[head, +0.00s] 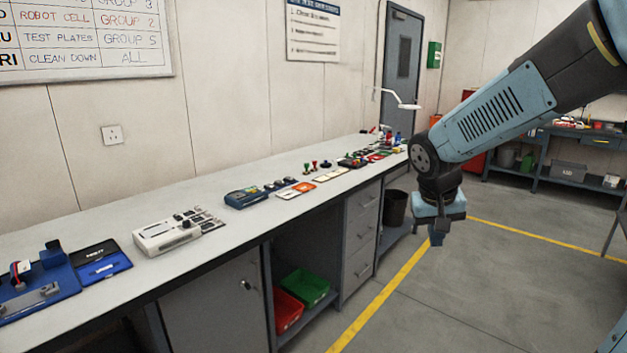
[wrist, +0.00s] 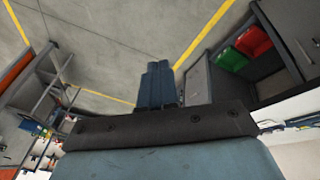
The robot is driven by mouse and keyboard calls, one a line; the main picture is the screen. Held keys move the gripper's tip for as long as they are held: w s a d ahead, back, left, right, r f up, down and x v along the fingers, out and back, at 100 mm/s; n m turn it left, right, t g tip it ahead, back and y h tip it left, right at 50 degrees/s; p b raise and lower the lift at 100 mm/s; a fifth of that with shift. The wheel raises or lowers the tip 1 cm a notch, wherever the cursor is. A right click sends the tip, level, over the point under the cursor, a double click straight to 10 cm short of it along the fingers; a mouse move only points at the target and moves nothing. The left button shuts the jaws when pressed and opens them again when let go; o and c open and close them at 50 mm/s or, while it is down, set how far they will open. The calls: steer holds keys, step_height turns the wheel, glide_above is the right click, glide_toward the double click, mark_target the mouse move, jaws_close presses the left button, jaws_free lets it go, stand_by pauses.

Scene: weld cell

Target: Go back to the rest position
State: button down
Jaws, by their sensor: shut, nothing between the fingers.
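My gripper (head: 437,236) hangs from my blue and dark arm, at the right of the head view. It points down over the open floor, in front of the bench and apart from it. In the wrist view the gripper's fingers (wrist: 159,70) are together with nothing between them, and grey floor shows beyond them. No object is held.
A long bench (head: 60,245) runs along the wall at the left, with devices, cards and small parts on top. A green bin (head: 306,287) and a red bin (head: 287,311) sit under it. A yellow line (head: 385,295) crosses the clear floor. Another bench (head: 560,170) stands back right.

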steer(key=s+a+r+t+y, duration=0.1)
steer(key=s+r, duration=0.3)
steer(key=s, duration=0.3)
steer(key=s+a+r+n+t+y, duration=0.1)
steer(key=s+r, duration=0.3)
steer(key=s, duration=0.4)
steer(key=shift+s+t, duration=0.15)
steer(key=shift+t, duration=0.35)
steer(key=c, duration=1.8)
jaws_free()
steer(key=shift+a, duration=0.1)
